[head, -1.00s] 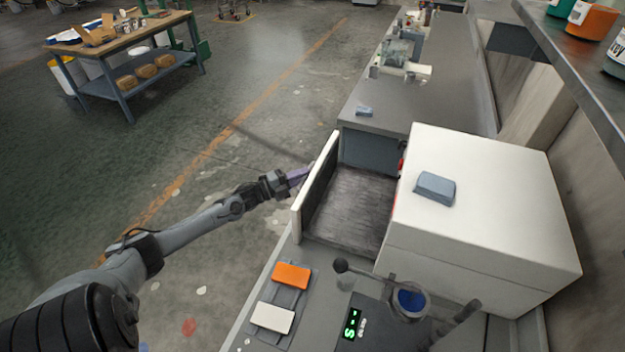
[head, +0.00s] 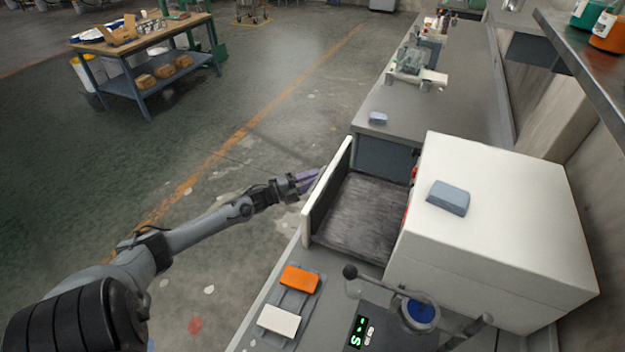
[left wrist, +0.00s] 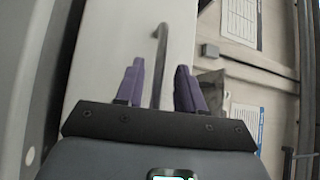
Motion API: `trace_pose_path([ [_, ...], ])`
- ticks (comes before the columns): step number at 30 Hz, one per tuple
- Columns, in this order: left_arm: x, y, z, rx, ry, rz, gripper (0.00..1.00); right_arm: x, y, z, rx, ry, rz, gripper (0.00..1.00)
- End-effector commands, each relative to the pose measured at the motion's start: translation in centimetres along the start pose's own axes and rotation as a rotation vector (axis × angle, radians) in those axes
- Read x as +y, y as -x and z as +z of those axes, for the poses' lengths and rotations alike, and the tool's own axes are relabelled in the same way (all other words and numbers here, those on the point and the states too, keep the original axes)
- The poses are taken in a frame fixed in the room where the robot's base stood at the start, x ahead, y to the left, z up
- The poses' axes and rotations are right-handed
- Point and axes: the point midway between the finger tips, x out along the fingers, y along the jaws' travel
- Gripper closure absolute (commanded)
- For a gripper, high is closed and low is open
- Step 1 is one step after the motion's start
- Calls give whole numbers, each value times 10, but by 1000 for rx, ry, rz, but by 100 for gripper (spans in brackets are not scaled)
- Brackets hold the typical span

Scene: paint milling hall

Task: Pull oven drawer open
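The white oven (head: 500,220) stands on the bench at the right. Its drawer (head: 362,215) is pulled well out to the left, showing a dark, empty floor behind the white front panel (head: 311,225). My left gripper (head: 312,178) is at the outer side of this panel. In the left wrist view, the two purple fingers (left wrist: 158,88) are spread apart. The grey bar handle (left wrist: 161,50) on the white panel lies between them, with gaps on both sides. Whether the fingertips reach past the bar is hard to tell. My right gripper is not in view.
A blue-grey block (head: 448,197) lies on the oven top. Orange (head: 299,280) and white (head: 279,321) blocks lie in front of the drawer, beside a device with a blue cup (head: 420,312). Open floor lies left of the bench.

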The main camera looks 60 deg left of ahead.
Motion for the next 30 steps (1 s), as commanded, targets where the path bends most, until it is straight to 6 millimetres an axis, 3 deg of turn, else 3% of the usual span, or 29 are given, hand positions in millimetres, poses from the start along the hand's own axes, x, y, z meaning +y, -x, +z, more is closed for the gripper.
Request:
trace_pose_path([
  [18,0,87,0,0,1,2,62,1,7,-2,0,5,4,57],
  [30,-1,103,0,1,-1,-1,62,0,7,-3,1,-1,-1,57],
])
